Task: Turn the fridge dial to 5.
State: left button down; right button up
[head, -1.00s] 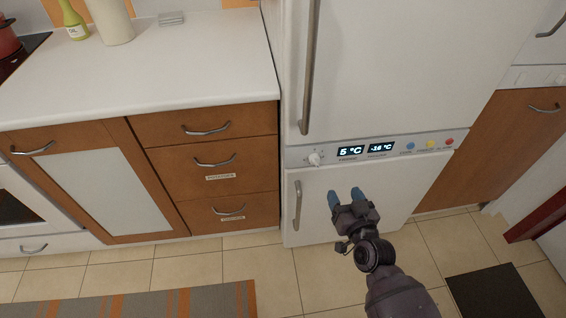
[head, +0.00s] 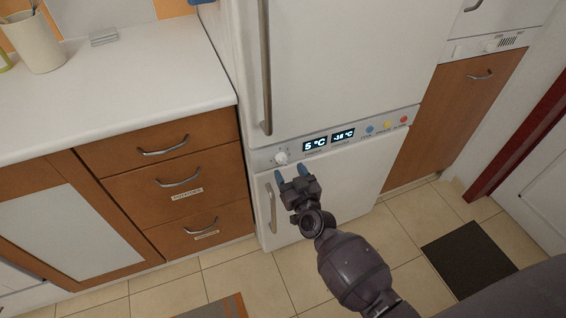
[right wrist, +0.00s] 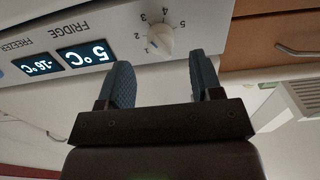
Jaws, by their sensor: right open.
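The white fridge dial (head: 281,158) sits at the left end of the fridge's control strip (head: 378,135). In the right wrist view the dial (right wrist: 159,40) is ringed by the numbers 1 to 5, shown upside down. The fridge display (head: 315,145) reads 5 °C, and the freezer display (head: 343,136) reads -16 °C. My right gripper (head: 291,173) is open and empty, with blue fingertips just below the dial and apart from it. In the right wrist view its fingers (right wrist: 160,80) are spread, with the dial beyond the gap between them. My left gripper is out of view.
The upper fridge door has a long vertical handle (head: 265,70), and the lower door has a shorter handle (head: 271,207). Wooden drawers (head: 170,185) and a white counter (head: 110,100) stand at left. A dark mat (head: 468,256) lies on the tiled floor at right.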

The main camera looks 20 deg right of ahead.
aim_at(284, 164)
jog(key=shift+w+a+b, duration=0.1)
jog(key=shift+w+b, duration=0.25)
jog(key=shift+w, duration=1.85)
jog(key=c, duration=0.9)
